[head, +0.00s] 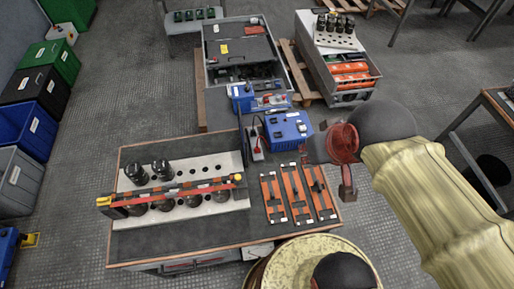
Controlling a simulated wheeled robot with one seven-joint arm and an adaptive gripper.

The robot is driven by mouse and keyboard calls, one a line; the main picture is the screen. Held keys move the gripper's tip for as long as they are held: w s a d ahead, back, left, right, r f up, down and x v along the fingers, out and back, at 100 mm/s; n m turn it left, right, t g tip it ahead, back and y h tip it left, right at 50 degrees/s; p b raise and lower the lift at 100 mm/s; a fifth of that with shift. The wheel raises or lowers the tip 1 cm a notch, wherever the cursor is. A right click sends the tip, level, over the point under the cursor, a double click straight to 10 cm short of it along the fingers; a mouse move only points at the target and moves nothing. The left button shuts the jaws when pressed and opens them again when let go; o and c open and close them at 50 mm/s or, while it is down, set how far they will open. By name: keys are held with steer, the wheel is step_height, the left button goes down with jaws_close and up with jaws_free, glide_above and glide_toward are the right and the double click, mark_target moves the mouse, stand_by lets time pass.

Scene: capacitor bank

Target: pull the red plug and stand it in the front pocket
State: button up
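A small red piece (257,150), which looks like the red plug, sits on a pale upright strip (254,143) at the back edge of the workbench, left of a blue box (288,130). It is too small to make out in detail. My gripper (327,173) hangs over the bench's right edge, to the right of the blue box and well apart from the red piece. Its dark red fingers are spread, with nothing visible between them. I cannot tell which opening is the front pocket.
Three orange-and-black racks (296,194) lie on the bench's right part. A perforated white plate (220,164) holds black cylinders (161,168), with a red bar (190,190) across it. A grey cart (237,45) and crates (40,87) stand beyond.

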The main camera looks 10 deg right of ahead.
steer(key=o, duration=0.6)
steer(key=w+f+g, duration=0.1)
steer(key=w+f+g+p, duration=0.1)
steer(key=f, duration=0.1)
steer(key=w+f, duration=0.1)
steer(key=shift+a+f+g, duration=0.4)
steer(key=shift+c, duration=0.2)
steer(key=g+p, duration=0.3)
steer(key=p, duration=0.1)
glide_toward(257, 148)
steer(key=shift+w+f, duration=0.1)
steer(key=shift+f, duration=0.1)
steer(key=shift+f+b, duration=2.55)
steer(key=shift+f, duration=1.9)
